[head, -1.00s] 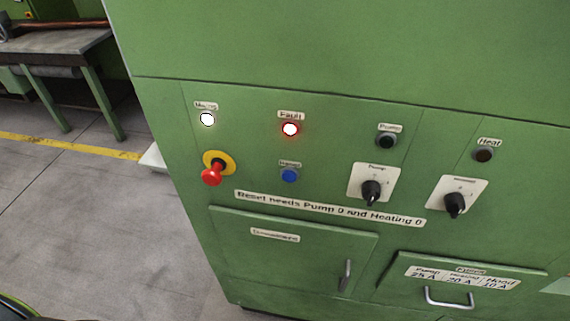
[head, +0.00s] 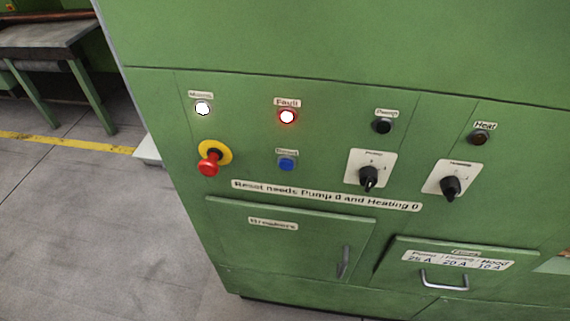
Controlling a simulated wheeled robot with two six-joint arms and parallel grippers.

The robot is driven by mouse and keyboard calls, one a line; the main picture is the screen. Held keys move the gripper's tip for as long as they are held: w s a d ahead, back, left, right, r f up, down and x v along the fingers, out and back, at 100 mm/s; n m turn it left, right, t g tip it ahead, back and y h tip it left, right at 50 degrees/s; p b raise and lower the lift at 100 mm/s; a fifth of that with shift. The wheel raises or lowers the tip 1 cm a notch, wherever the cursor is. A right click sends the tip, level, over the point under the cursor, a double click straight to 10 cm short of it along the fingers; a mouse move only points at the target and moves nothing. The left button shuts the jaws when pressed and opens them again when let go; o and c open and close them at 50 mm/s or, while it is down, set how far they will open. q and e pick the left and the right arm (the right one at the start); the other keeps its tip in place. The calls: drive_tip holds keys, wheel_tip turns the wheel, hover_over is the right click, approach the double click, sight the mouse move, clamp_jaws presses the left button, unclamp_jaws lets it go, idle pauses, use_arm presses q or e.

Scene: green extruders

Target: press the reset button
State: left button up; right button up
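The blue reset button (head: 287,164) sits in the middle of the green cabinet front (head: 330,80), under a small label that is blurred. Above it the Fault lamp (head: 287,117) glows red-white. To the right are the black pump knob (head: 369,177) and the black heating knob (head: 450,187), each on a white plate; I cannot read their exact positions. A label strip (head: 325,195) below reads "Reset needs Pump 0 and Heating 0". Neither of my grippers is in view.
A red emergency knob (head: 209,163) on a yellow ring sticks out left of the button. The white mains lamp (head: 203,108) is lit; the pump lamp (head: 382,126) and heat lamp (head: 479,137) look dark. Below are a breakers door (head: 290,240) and a fuse drawer handle (head: 444,281).

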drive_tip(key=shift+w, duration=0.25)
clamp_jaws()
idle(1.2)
